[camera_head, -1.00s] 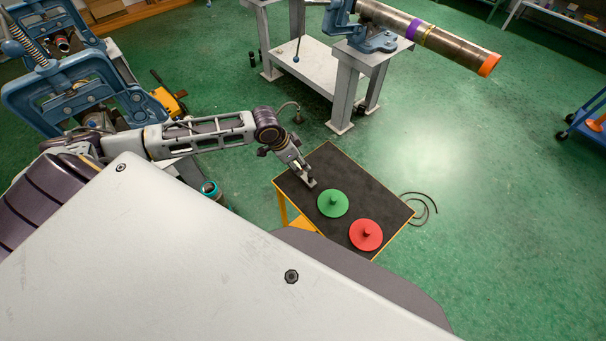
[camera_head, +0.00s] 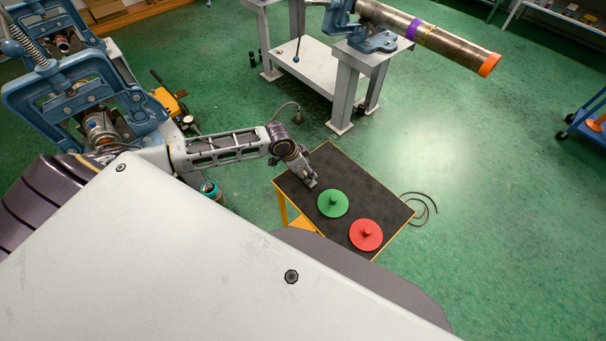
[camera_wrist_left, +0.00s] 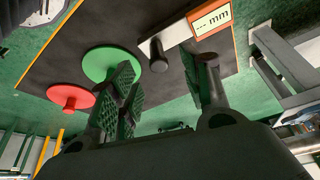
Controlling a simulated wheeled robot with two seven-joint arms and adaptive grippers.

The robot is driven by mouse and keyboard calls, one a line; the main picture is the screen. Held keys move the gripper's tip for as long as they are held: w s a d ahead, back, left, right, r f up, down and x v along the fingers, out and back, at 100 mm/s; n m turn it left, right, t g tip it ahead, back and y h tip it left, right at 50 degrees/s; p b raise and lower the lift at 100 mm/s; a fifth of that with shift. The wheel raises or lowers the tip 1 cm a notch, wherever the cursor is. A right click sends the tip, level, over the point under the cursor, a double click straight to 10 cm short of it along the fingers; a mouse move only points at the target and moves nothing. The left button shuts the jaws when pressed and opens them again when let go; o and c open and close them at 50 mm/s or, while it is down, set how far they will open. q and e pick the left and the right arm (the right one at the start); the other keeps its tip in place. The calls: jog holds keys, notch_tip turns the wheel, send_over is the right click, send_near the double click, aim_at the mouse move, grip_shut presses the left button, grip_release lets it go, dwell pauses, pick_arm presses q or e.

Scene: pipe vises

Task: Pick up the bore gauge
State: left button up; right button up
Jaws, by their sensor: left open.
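The bore gauge (camera_wrist_left: 176,34) shows in the left wrist view as a pale body with a dark round stub and an orange-framed display reading "--- mm". It lies on the dark tabletop (camera_wrist_left: 60,62) near its edge. My left gripper (camera_wrist_left: 166,78) is open, with its pads apart and nothing between them; the gauge appears just beyond the fingertips. In the head view my left gripper (camera_head: 309,181) is over the left part of the small dark table (camera_head: 345,170), and I cannot make out the gauge there. My right gripper is not in view.
A green disc (camera_head: 333,204) and a red disc (camera_head: 366,236), each with a knob, lie on the same table, right of the gripper. A grey workbench (camera_head: 345,95) with a clamped pipe (camera_head: 455,50) stands behind. A cable (camera_head: 428,210) lies on the floor to the right.

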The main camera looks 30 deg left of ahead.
pick_arm(q)
jog(key=shift+f, duration=0.1)
jog(key=shift+x, duration=2.5)
jog(key=shift+d, duration=0.1)
grip_shut()
